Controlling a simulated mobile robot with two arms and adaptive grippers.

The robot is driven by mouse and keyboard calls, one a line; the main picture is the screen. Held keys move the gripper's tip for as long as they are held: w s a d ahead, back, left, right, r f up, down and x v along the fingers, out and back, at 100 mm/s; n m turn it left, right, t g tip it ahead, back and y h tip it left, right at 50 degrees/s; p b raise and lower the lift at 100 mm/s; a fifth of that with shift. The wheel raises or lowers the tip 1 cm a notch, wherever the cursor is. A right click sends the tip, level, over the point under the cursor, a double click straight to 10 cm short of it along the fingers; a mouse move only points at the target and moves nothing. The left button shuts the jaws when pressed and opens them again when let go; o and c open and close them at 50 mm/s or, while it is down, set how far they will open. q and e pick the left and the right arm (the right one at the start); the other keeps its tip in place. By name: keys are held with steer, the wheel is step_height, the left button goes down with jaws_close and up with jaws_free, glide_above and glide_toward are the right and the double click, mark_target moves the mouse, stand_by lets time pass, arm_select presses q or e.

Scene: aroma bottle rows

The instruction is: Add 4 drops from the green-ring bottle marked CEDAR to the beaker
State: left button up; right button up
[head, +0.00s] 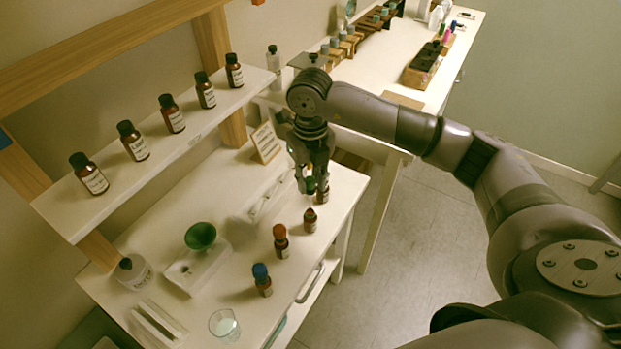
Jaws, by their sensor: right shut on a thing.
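My right gripper (310,178) points down over the right part of the white table and is shut on a small piece with a green ring (309,186), which looks like a dropper top. Just below it a brown bottle (310,221) stands upright with no coloured cap visible. Its label is too small to read, so I cannot confirm CEDAR. The glass beaker (224,326) stands at the table's near edge, with something pale in it. My left gripper is not in view.
A blue-capped bottle (262,281) and an orange-capped bottle (281,242) stand between the beaker and the gripper. Another brown bottle (323,193) is close behind the gripper. A shelf (200,130) with several dark-capped bottles runs at left. A green bowl (201,236) sits on a white device.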

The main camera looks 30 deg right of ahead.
steer(key=shift+f, duration=0.15)
jaws_close()
steer(key=shift+f+b, duration=3.25)
steer(key=shift+f, duration=0.55)
steer(key=shift+o, duration=2.1)
jaws_free()
steer(key=shift+r, duration=0.1)
steer(key=shift+r+p, duration=2.75)
steer(key=shift+r, duration=1.55)
